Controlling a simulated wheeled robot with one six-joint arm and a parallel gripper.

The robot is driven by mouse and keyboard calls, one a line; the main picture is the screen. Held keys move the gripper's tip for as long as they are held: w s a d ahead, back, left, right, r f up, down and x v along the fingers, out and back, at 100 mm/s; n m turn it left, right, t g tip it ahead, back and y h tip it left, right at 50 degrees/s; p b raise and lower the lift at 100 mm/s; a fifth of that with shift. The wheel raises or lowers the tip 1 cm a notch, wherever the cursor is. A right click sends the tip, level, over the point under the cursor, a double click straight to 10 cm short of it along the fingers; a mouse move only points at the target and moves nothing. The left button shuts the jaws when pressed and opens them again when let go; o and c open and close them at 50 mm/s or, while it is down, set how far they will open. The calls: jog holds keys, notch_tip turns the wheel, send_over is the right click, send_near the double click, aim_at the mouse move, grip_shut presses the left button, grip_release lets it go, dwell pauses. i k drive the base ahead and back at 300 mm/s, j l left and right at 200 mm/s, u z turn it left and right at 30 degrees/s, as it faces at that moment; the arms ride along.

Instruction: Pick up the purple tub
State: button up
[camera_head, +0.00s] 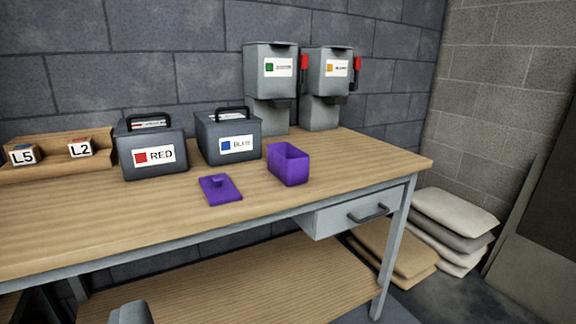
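The purple tub (288,165) stands upright and open on the wooden workbench (100,225), near its front edge. Its lid is off. A flat purple lid (220,190) with a small knob lies on the bench just left of the tub, apart from it. Only a grey rounded end (130,313), which looks like part of my gripper, shows at the bottom edge, low and left of the tub. It is well away from the tub, and its fingers cannot be made out.
Grey boxes labelled RED (152,150) and BLUE (227,137) stand behind and left of the tub. Two grey dispensers (270,85) (328,85) stand at the back. A wooden rack (100,170) holds labelled blocks. A drawer (350,212) sits under the bench. Sacks (450,220) lie right.

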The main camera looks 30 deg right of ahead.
aim_at(289, 164)
jog(key=i+l, duration=0.1)
jog(key=l, duration=0.25)
jog(key=i+l, duration=0.15)
jog(key=l, duration=0.25)
jog(key=i+l, duration=0.1)
jog(key=l, duration=0.25)
jog(key=i+l, duration=0.1)
jog(key=l, duration=0.25)
jog(key=i+l, duration=0.1)
jog(key=l, duration=0.3)
